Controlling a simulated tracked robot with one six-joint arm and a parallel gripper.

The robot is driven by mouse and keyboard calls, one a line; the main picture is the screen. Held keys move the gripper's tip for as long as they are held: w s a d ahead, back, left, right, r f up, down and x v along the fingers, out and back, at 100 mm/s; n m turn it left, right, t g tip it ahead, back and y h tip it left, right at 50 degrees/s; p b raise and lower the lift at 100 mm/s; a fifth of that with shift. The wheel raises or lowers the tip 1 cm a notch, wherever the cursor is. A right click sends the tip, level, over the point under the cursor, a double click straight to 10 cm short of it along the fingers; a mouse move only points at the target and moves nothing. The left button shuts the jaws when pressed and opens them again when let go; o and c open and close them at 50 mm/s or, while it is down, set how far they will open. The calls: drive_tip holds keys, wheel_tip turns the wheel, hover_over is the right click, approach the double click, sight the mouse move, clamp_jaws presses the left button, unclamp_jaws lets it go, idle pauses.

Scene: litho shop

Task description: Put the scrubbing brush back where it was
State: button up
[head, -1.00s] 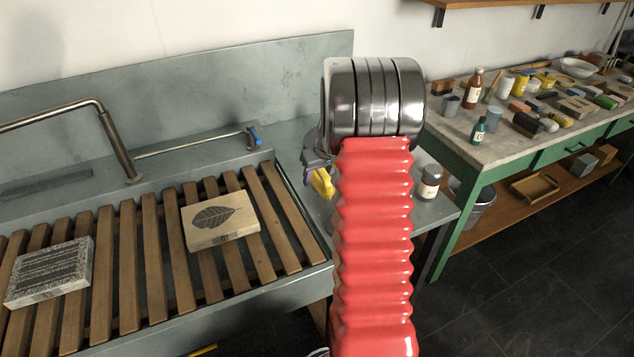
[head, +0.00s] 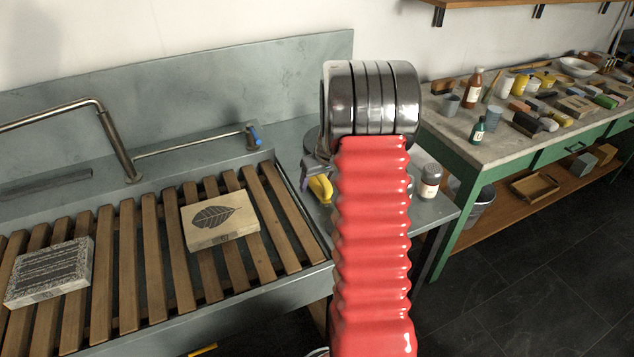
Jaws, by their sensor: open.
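My gripper (head: 312,176) shows only in part, as a grey piece to the left of my red arm, low over the right end of the sink counter. Its jaws are open. A yellow object (head: 320,190) is right beside and below it. It may be the scrubbing brush, but too little shows to tell, and I cannot tell whether the jaws touch it. My arm hides most of the counter there. No other thing in view is clearly the scrubbing brush.
Slatted wood rack (head: 128,262) over the sink holds a leaf-printed stone (head: 220,222) and a grey speckled stone (head: 48,272). A faucet (head: 122,150) stands behind. A white, dark-capped bottle (head: 430,182) is right of my arm. The green bench (head: 455,150) is crowded.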

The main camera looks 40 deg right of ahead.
drive_tip(key=v, duration=1.2)
drive_tip(key=shift+r, duration=0.1)
idle(0.6)
